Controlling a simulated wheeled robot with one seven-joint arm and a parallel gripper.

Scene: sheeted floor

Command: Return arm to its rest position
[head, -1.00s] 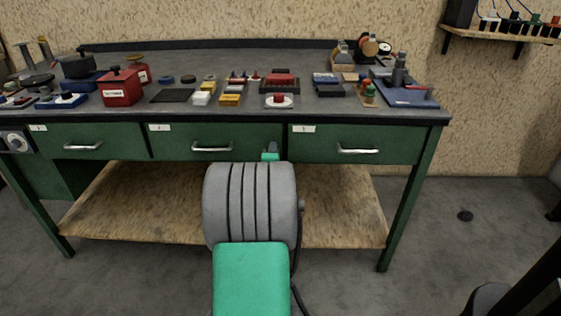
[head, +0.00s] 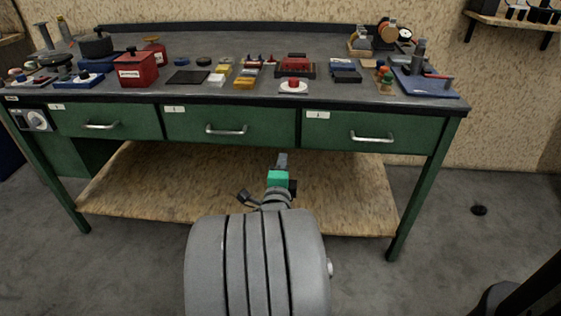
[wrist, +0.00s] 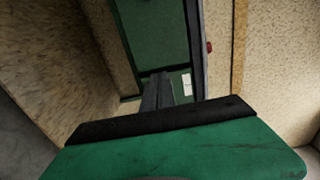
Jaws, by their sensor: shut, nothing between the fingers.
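My gripper (head: 281,162) is at the end of my arm, in front of the workbench and below its middle drawers in the head view. Its fingers are together and hold nothing. In the wrist view the closed fingers (wrist: 157,92) point toward a green panel of the bench (wrist: 155,35). The big grey arm link at the bottom of the head view is mine and hides part of the floor and lower shelf.
The workbench top (head: 330,100) carries several small objects, among them a red box (head: 136,70) and a blue tray (head: 425,85). Three green drawers are shut. A wooden lower shelf (head: 140,185) lies behind my arm. Floor to the right (head: 450,225) is mostly clear.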

